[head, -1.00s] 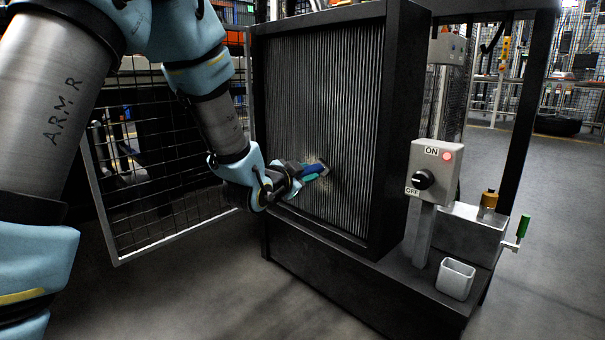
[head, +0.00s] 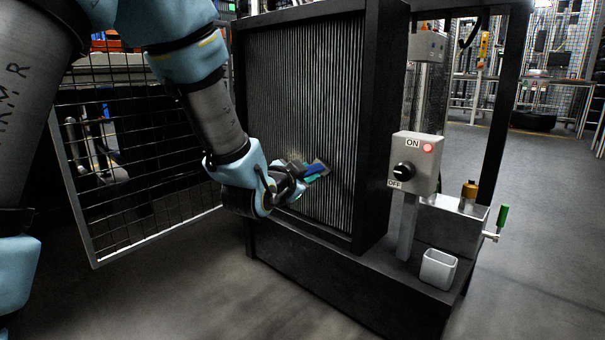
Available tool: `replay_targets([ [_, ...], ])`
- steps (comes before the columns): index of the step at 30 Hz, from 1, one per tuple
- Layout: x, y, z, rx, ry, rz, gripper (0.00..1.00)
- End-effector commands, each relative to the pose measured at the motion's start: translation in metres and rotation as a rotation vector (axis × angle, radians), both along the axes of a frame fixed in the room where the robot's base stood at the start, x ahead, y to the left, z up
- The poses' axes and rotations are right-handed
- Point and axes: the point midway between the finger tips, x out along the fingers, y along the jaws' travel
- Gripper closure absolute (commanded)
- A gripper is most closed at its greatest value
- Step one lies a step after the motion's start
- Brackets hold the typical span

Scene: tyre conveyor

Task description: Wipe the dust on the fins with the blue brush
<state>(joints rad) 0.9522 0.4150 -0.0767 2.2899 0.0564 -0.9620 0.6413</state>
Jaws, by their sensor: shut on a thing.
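The fins (head: 305,110) are upright metal strips in a dark frame at the middle of the view. My gripper (head: 300,176) is shut on the blue brush (head: 315,169) in front of the lower part of the fins. The brush head points right toward the fins and seems to touch them. A light tan patch of dust (head: 295,156) shows on the fins just above and left of the brush. My gripper and the brush hide part of the fins.
A mesh door (head: 150,185) stands open on the left. A switch box (head: 416,162) with a red light stands right of the frame. A white cup (head: 438,269) and a metal box with a green handle (head: 502,216) are at the lower right.

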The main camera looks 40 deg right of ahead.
Motion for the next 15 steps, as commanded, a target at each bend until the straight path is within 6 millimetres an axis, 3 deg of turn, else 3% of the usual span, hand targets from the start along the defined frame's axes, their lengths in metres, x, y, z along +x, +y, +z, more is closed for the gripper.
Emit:
replay_targets([
  [8,0.0,0.005,0.0,0.0,-0.001,0.002,1.0],
  [15,-0.003,0.027,0.0,0.0,-0.001,0.004,1.0],
])
